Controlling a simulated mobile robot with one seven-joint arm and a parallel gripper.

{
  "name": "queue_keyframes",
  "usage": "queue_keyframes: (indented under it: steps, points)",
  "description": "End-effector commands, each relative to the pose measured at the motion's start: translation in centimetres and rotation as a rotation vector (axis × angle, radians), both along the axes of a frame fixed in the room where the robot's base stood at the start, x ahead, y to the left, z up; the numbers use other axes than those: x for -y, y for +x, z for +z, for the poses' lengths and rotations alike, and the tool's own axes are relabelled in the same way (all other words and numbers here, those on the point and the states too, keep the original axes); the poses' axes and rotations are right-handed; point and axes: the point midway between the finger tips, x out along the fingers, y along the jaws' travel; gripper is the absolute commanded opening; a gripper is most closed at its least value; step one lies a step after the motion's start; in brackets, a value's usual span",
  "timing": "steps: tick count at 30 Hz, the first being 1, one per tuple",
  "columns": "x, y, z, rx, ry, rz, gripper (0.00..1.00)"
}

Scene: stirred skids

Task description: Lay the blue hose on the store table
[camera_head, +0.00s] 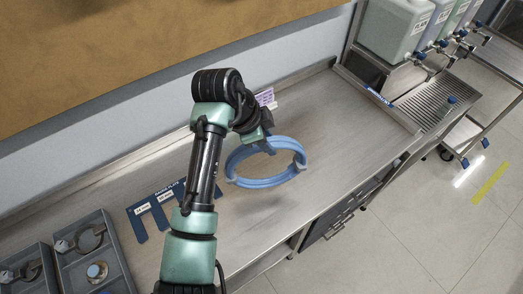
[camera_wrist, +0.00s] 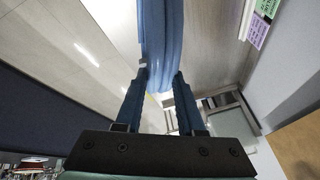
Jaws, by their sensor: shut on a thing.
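The blue hose (camera_head: 240,180) is a coiled ring with grey ends or fittings. My gripper (camera_head: 266,146) is shut on the far side of the coil. In the wrist view the hose (camera_wrist: 161,40) runs up between the two dark blue fingers of my gripper (camera_wrist: 159,80). The coil is over the long steel table (camera_head: 330,130), with a soft shadow below it. It looks slightly raised, but I cannot tell whether its lower edge touches. No readable label shows which surface is the store table.
A blue forked plate (camera_head: 143,222) and grey trays (camera_head: 103,255) with fittings lie at the left. A small purple card (camera_head: 265,97) stands at the back wall. Jugs with taps (camera_head: 395,30) stand beside a ribbed drain tray (camera_head: 437,95) at the right. The table's right half is clear.

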Motion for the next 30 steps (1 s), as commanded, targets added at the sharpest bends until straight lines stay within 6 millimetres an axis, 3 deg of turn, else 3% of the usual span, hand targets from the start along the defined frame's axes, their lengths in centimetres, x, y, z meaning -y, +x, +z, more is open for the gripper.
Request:
queue_keyframes:
  steps: [12,25,26,30]
  points:
    - [0.0,0.0,-4.6,0.001,-0.001,0.001,0.0]
    - [0.0,0.1,-5.6,0.005,0.0,-0.001,0.0]
    - [0.0,0.0,-5.6,0.001,0.0,-0.001,0.41]
    - [0.0,0.0,-5.5,0.001,0.0,-0.001,0.67]
